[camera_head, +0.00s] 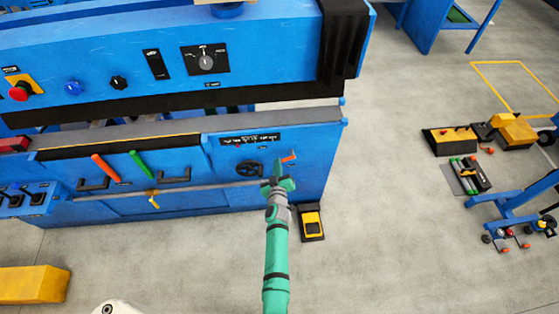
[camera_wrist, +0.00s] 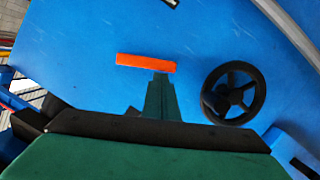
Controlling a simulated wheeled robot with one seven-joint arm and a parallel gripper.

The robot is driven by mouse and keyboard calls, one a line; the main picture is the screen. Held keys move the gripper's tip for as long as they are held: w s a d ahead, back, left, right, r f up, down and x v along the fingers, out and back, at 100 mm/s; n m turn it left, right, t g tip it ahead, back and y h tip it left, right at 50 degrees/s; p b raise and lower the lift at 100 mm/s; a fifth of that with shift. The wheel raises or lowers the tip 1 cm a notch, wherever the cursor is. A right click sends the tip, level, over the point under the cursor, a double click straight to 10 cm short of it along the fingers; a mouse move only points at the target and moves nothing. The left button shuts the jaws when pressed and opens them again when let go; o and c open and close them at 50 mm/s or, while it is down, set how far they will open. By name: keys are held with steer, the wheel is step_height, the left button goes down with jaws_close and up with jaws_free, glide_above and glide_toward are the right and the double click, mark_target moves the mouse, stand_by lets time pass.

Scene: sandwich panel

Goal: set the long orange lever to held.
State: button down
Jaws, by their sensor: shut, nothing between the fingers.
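An orange lever (camera_head: 289,158) is on the right part of the blue machine's front panel, below a black label strip. In the wrist view this lever (camera_wrist: 146,62) is a flat orange bar, nearly level, just beyond the fingertips. A longer-looking orange-red handle (camera_head: 105,168) slants on the panel farther left; I cannot tell which one the task names. My green gripper (camera_head: 278,167) is just left of and below the right-hand lever. In the wrist view the gripper (camera_wrist: 160,78) is shut and empty, its tip close under the bar; contact cannot be told. The lever marks are unreadable.
A black handwheel (camera_head: 250,168) is left of my gripper in the head view; in the wrist view the wheel (camera_wrist: 234,94) is right of it. A green handle (camera_head: 139,165) is farther left. A yellow-and-black pedal (camera_head: 312,222) is on the floor below.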

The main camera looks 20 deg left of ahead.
steer(key=w+d+f+n+t+h, duration=0.1)
steer(key=w+d+f+n+t, duration=0.1)
steer(key=f+n, duration=0.4)
steer(key=d+n+t, duration=0.1)
steer(key=n, duration=0.4)
steer(key=shift+d+f+n, duration=0.15)
steer(key=shift+d+n, duration=0.05)
steer(key=shift+n, duration=0.1)
steer(key=shift+w+d, duration=0.1)
steer(key=shift+w, duration=0.05)
stand_by(0.6)
